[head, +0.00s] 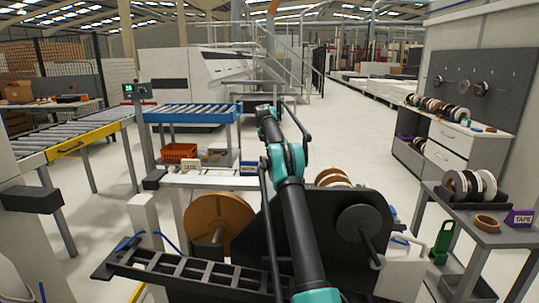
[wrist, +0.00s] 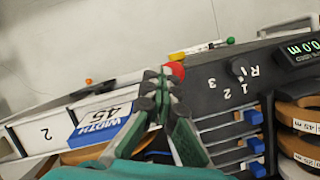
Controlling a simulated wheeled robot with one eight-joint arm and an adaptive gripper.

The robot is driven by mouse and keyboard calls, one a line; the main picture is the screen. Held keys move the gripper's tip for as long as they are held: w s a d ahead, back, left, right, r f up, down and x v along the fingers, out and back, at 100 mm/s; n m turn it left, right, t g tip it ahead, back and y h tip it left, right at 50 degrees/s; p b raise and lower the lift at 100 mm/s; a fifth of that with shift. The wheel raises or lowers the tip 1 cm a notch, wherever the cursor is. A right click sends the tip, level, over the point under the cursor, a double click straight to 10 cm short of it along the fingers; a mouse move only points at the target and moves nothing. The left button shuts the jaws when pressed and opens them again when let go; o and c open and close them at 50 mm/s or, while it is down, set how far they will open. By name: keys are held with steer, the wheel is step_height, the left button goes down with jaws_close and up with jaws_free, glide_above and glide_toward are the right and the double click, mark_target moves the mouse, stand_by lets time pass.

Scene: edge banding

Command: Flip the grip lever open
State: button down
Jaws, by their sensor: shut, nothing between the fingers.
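In the wrist view my gripper (wrist: 163,76) is shut and empty, its dark fingertips together near the middle of the picture. In the head view my arm reaches forward over the black machine (head: 340,240), and I cannot make out the fingers or the lever there.
The black panel (wrist: 215,82) carries numbers and a small dial, with a green-lit display (wrist: 303,52) at right. Tape rolls (wrist: 300,115) and blue-ended slots lie below it. A blue width label (wrist: 102,122) is at left. In the head view, a large brown reel (head: 218,222) stands left of my arm.

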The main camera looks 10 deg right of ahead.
steer(key=shift+d, duration=0.1)
steer(key=v, duration=1.2)
